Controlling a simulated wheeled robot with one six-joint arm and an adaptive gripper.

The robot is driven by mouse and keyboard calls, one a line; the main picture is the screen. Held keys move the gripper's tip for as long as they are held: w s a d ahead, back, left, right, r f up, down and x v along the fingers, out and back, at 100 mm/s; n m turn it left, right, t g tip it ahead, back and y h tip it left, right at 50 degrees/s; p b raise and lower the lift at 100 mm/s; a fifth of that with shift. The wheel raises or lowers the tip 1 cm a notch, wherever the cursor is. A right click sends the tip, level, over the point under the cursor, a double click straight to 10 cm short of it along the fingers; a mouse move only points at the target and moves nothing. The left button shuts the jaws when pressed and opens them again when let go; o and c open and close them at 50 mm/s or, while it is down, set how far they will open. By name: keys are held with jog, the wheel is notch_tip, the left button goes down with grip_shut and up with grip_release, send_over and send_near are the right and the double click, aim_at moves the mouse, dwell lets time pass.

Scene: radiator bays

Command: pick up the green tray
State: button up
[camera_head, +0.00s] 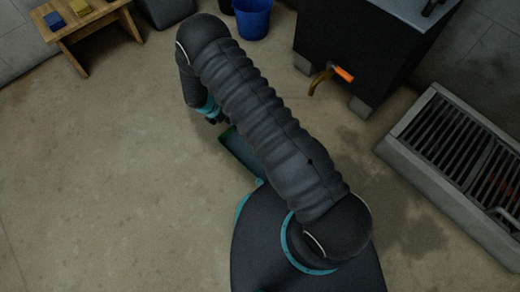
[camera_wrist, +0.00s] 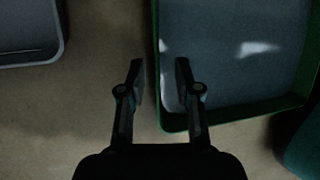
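The green tray (camera_head: 237,150) lies on the floor beside my base in the head view, partly covered by my arm. In the wrist view the tray (camera_wrist: 232,55) fills the upper right, with a green rim and a blue-grey inside with bright reflections. My gripper (camera_wrist: 160,78) is open. Its left finger is outside the tray's left wall and its right finger shows over the inside, so the wall runs between them in the picture. I cannot tell how far the fingertips are above or below the rim. In the head view my gripper is mostly hidden.
A grey object with a rounded corner (camera_wrist: 30,58) lies left of the tray. A wooden bench (camera_head: 88,22), a blue bucket (camera_head: 252,20) and a dark tank (camera_head: 350,45) with an orange-handled tap (camera_head: 343,74) stand behind. A grated trough (camera_head: 455,165) is right. Floor at left is clear.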

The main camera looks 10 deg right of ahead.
jog(key=x, duration=0.4)
jog(key=shift+w+f+b, duration=0.15)
jog(key=shift+f+b, duration=0.1)
jog(key=shift+b, duration=0.1)
grip_shut()
jog(key=shift+r, duration=0.1)
